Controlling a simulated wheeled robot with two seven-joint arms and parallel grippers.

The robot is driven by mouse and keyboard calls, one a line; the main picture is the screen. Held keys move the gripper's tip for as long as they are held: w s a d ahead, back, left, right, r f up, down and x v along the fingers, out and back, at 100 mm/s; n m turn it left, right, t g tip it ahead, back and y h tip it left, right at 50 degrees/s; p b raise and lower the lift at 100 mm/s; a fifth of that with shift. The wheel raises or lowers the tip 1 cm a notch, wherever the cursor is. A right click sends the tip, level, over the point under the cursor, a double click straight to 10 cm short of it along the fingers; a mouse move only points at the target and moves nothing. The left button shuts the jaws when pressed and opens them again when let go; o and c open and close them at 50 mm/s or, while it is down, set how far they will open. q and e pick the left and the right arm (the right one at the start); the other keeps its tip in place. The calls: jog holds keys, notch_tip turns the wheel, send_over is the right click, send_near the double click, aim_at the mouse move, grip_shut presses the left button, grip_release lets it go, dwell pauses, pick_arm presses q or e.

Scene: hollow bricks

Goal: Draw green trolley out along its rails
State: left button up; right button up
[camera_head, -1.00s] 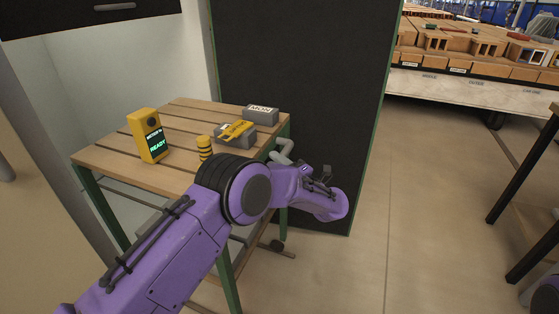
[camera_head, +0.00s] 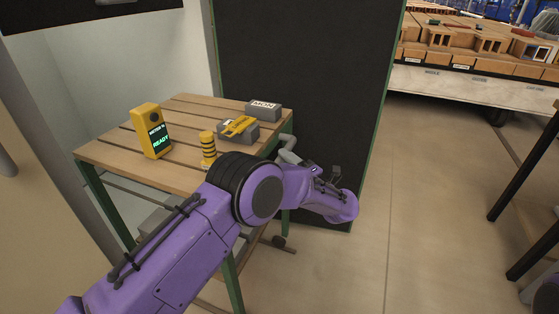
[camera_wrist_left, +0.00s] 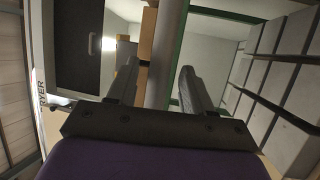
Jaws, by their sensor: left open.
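A tall dark panel (camera_head: 300,65) with green edge posts stands behind the worktable in the head view; I take it as an end of the green trolley. A grey bent bar (camera_head: 287,152), perhaps its handle, shows in front of it. My purple left arm reaches across to the panel's lower part; its fingers are hidden in the head view. In the left wrist view, my left gripper (camera_wrist_left: 157,68) is open, and a grey bar (camera_wrist_left: 168,45) appears between its fingers. Whether they touch it, I cannot tell. My right gripper is not in view.
A slatted table (camera_head: 120,152) with green legs holds a yellow READY device (camera_head: 151,130), a striped yellow post (camera_head: 208,148) and grey blocks (camera_head: 263,111). Grey bricks (camera_wrist_left: 285,95) stand in rows in the wrist view. A brick-laden bench (camera_head: 480,85) is at back right. Floor (camera_head: 430,200) between is clear.

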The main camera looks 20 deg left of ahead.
pick_arm(q)
jog(key=v, duration=0.8)
jog(key=shift+d, duration=0.2)
jog(key=shift+s+f, duration=0.1)
